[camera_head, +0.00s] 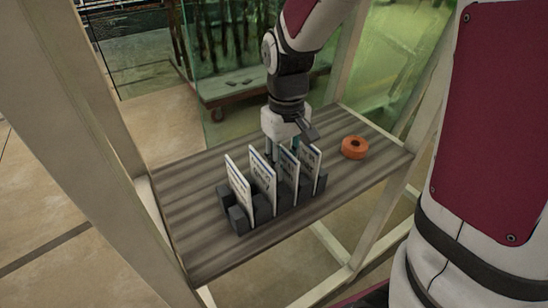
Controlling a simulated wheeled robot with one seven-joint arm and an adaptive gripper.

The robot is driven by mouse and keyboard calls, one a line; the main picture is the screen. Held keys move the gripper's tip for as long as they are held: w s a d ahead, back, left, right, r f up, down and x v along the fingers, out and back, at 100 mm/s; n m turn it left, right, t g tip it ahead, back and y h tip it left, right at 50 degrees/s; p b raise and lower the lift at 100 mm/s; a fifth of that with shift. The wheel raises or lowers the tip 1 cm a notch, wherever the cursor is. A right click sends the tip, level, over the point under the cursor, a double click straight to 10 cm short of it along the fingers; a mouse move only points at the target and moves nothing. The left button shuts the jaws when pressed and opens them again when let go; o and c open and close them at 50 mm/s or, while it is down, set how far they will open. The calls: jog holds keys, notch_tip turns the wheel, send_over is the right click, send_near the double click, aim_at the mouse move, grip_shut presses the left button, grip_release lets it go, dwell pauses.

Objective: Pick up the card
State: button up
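Several white cards stand upright and slightly tilted in a dark grey slotted rack (238,220) on the shelf. The leftmost card (238,187) and the second card (262,183) show most of their faces. The third card (287,170) and the rightmost card (309,164) stand to their right. My gripper (281,152) points down at the far side of the rack, close behind the middle cards. The cards partly hide its fingertips, so I cannot tell whether it touches or holds a card.
An orange ring-shaped object (354,147) lies on the ribbed grey shelf (190,190), right of the rack. Pale frame posts (75,110) rise at the shelf's left and right. Greenish transparent panels stand behind. The shelf's left part is clear.

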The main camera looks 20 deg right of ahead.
jog(key=shift+c, duration=0.5)
grip_shut()
notch_tip(320, 180, up, 10)
jog(key=shift+r+b, duration=0.1)
jog(key=shift+b, duration=0.2)
